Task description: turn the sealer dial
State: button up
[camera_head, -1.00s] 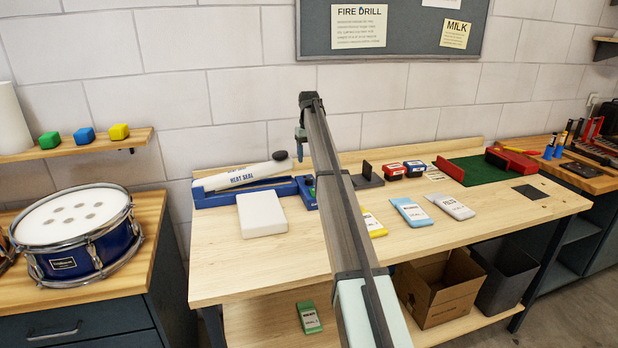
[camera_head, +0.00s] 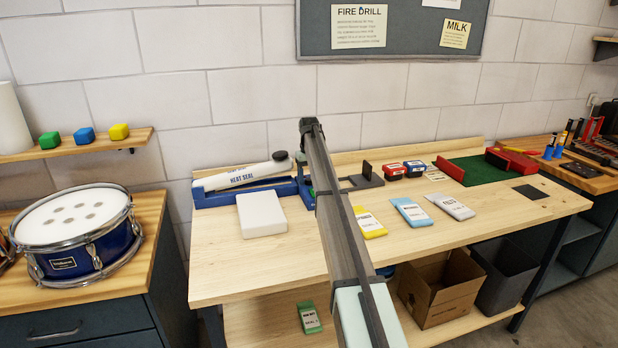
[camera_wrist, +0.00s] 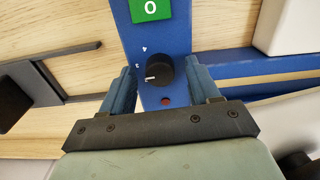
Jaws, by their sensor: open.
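The sealer is a blue unit with a white arm marked HEAT SEAL (camera_head: 240,178), at the back left of the bench. Its dial (camera_wrist: 160,71) is a black round knob with a white pointer line on the blue panel, in the middle of the wrist view. My gripper (camera_wrist: 161,75) is open, with one blue-grey finger on each side of the dial. I cannot tell whether either finger touches it. In the head view my arm hides the dial.
A white block (camera_head: 262,214) lies in front of the sealer. A dark bracket (camera_head: 362,178) stands just right of my gripper. Yellow (camera_head: 368,222), blue (camera_head: 412,212) and grey packets (camera_head: 450,206) lie further right. The front of the bench is mostly clear.

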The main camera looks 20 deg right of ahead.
aim_at(309, 179)
jog(key=c, duration=1)
jog(key=shift+m, duration=1.6)
jog(key=shift+c, duration=0.2)
jog(key=o, duration=1)
jog(key=shift+o, duration=0.2)
jog(key=shift+r, duration=0.15)
notch_tip(309, 179, up, 14)
jog(key=shift+f, duration=0.2)
